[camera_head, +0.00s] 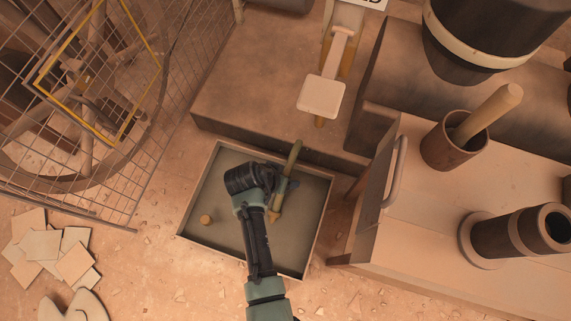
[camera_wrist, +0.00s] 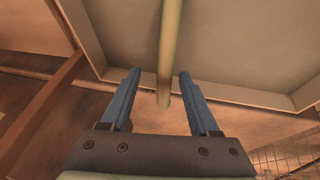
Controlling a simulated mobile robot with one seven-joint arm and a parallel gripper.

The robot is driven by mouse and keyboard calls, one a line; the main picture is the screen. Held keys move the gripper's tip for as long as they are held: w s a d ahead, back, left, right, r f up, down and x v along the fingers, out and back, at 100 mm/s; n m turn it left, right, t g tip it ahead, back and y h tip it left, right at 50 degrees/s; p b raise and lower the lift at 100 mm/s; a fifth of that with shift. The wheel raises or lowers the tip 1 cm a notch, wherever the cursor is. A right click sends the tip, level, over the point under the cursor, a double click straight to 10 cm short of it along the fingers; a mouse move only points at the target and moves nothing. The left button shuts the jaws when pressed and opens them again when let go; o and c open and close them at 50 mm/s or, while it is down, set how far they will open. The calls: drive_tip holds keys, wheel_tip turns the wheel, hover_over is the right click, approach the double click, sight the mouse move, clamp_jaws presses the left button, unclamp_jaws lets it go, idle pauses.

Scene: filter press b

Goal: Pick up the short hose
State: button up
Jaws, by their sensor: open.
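The short hose (camera_head: 293,158) is a thin olive-green rod with a lighter lower end. It lies slanted in a shallow grey tray (camera_head: 230,248), its upper end reaching over the tray's far edge. My gripper (camera_head: 285,186) is over the middle of the hose in the head view, partly hiding it. In the wrist view the hose (camera_wrist: 170,50) runs from the top edge down between the two blue fingers of my gripper (camera_wrist: 160,74). The fingers are apart, with gaps on both sides of the hose. I cannot tell the height between them.
A small round tan piece (camera_head: 206,219) lies in the tray's left part. A stone block (camera_head: 270,90) stands behind the tray. A bench with a metal handle (camera_head: 396,170) is close on the right. A wire fence (camera_head: 150,130) stands at the left. Flat tiles (camera_head: 45,246) lie on the floor.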

drive_tip(key=shift+a+b+x, duration=0.2)
drive_tip(key=shift+b+x, duration=1.1)
drive_tip(key=shift+x, duration=0.1)
drive_tip(key=shift+a+b+x, duration=0.2)
drive_tip(key=shift+b+x, duration=1.05)
drive_tip(key=shift+x, duration=0.1)
drive_tip(key=shift+d+f, duration=0.15)
drive_tip(key=shift+f, duration=0.3)
drive_tip(key=shift+r, duration=0.1)
clamp_jaws()
